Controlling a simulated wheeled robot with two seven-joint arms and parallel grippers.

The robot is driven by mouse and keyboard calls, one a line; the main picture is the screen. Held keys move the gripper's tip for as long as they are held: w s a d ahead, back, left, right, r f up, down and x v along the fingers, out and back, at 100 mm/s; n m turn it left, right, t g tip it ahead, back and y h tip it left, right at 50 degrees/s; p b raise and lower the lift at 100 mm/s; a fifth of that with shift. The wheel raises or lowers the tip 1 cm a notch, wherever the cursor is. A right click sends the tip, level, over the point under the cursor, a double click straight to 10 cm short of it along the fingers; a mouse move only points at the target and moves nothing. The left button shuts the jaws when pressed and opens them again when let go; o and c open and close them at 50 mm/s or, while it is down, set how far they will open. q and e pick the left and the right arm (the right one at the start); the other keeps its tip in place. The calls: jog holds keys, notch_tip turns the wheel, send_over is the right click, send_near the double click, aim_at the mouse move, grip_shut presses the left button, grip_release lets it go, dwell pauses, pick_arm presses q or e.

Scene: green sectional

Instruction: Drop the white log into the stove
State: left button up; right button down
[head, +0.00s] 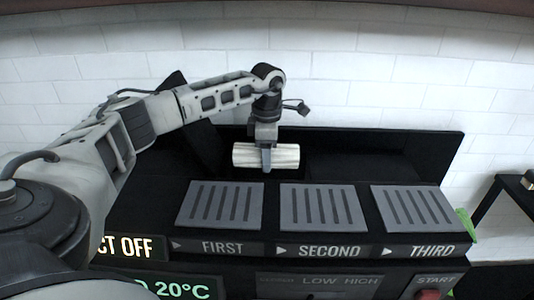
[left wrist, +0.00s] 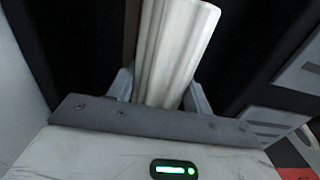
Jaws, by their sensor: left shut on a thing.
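The white log (head: 245,155) is a short, ridged white cylinder, held lying sideways in the head view. In the left wrist view the log (left wrist: 175,50) stands between the two fingers (left wrist: 158,95). The black stove (head: 310,248) lies below and in front, with grey slotted plates on its top. The log is over the dark area behind the plates; its exact height cannot be told. My right gripper is not in view.
The grey plates are marked FIRST (head: 221,206), SECOND (head: 321,207) and THIRD (head: 412,206). A black upright panel (head: 420,150) stands behind them, before a white brick wall (head: 350,75). A dark table (head: 515,190) is at the right edge.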

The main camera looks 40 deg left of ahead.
pick_arm(q)
jog(key=shift+f, duration=0.15)
jog(key=o, duration=1.2)
jog(key=shift+o, duration=0.2)
notch_tip(320, 180, up, 12)
jog(key=shift+p, duration=0.35)
